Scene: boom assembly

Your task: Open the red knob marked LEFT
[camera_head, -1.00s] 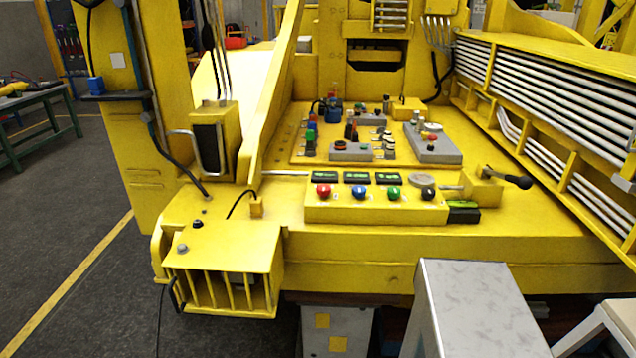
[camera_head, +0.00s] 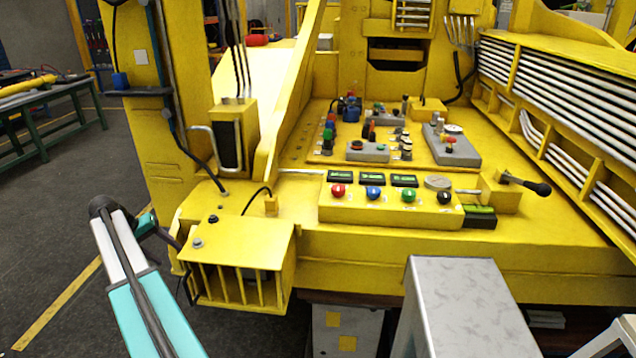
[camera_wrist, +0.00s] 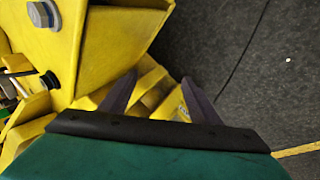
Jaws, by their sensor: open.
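A red knob (camera_head: 338,190) stands at the left end of a row of knobs on a raised yellow box on the machine deck. Its label is too small to read, so I cannot tell whether it is marked LEFT. Smaller red parts show farther back on the deck. My gripper (camera_wrist: 160,95) is open and empty in the wrist view. Its two dark fingers point past yellow metalwork towards the dark floor, and no red knob shows between them. In the head view my arm shows at lower left, apart from the knob row; the fingers cannot be made out there.
A blue knob (camera_head: 374,193), a green knob (camera_head: 408,195) and a black knob (camera_head: 445,198) stand right of the red one. A black-handled lever (camera_head: 527,184) is farther right. A slatted yellow box (camera_head: 240,262) sits at front left. A grey post (camera_head: 465,310) rises in front.

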